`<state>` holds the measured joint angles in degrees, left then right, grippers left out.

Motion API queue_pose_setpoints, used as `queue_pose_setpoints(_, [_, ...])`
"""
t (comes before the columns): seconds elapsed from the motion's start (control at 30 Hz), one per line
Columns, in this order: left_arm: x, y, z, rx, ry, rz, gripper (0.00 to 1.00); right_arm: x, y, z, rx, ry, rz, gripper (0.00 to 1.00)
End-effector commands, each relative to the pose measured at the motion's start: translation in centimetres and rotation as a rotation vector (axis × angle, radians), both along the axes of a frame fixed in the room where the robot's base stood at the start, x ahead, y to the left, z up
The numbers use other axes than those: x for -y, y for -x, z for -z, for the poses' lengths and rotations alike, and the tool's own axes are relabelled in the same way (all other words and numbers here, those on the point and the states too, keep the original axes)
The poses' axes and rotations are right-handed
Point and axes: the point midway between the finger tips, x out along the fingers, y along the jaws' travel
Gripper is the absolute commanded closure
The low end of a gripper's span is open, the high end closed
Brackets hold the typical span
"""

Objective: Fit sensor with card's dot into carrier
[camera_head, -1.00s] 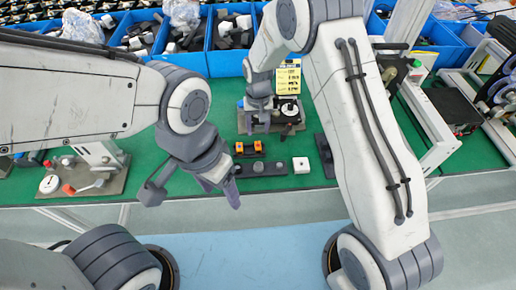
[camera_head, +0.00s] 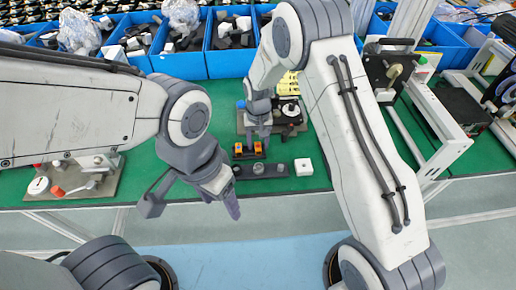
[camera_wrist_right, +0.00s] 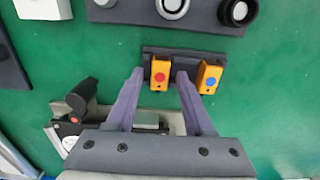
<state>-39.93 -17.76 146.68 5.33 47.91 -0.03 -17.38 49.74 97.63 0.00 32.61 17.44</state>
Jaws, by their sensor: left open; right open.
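Two orange sensors stand in a small dark rack: one with a red dot (camera_wrist_right: 160,73), one with a blue dot (camera_wrist_right: 208,77). In the head view the red-dot sensor (camera_head: 259,148) is on the right. My right gripper (camera_wrist_right: 160,80) is open, its fingers on either side of the red-dot sensor in the wrist view, apart from it. The dark carrier bar (camera_head: 268,171) lies nearer the front; it also shows in the wrist view (camera_wrist_right: 205,18), with round fittings. The yellow card (camera_head: 288,83) stands behind; its dot is unreadable. My left gripper (camera_head: 224,198) is open and empty, in front of the table.
A white block (camera_head: 303,167) lies right of the carrier. A device on a grey plate (camera_head: 290,125) stands behind the rack. A fixture board (camera_head: 75,185) is at the left, a machine frame (camera_head: 440,130) at the right. Blue bins (camera_head: 180,62) line the back.

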Motion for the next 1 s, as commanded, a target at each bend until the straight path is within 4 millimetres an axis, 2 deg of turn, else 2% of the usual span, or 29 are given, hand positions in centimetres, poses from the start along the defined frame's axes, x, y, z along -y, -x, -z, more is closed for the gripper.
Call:
queue_pose_setpoints(0.17, [0.0,0.0,-0.1,0.000,0.000,0.000,0.33,0.0,0.0,0.0,0.000,0.000,0.000,0.47])
queue_pose_setpoints(0.2, [0.0,0.0,-0.1,0.000,0.000,0.000,0.33,0.0,0.0,0.0,0.000,0.000,0.000,0.55])
queue_pose_setpoints(0.27, [0.0,0.0,-0.1,0.000,0.000,0.000,0.33,0.0,0.0,0.0,0.000,0.000,0.000,0.78])
queue_pose_setpoints(0.3, [0.0,0.0,-0.1,0.000,0.000,0.000,0.33,0.0,0.0,0.0,0.000,0.000,0.000,0.93])
queue_pose_setpoints(0.33, [0.0,0.0,-0.1,0.000,0.000,0.000,0.33,0.0,0.0,0.0,0.000,0.000,0.000,1.00])
queue_pose_setpoints(0.57, [0.0,0.0,-0.3,0.000,0.000,0.000,0.33,0.0,0.0,-0.3,0.000,0.000,0.000,1.00])
queue_pose_setpoints(1.0, [0.0,0.0,-2.9,0.000,0.000,0.000,0.33,0.0,0.0,-3.7,0.000,0.000,0.000,1.00])
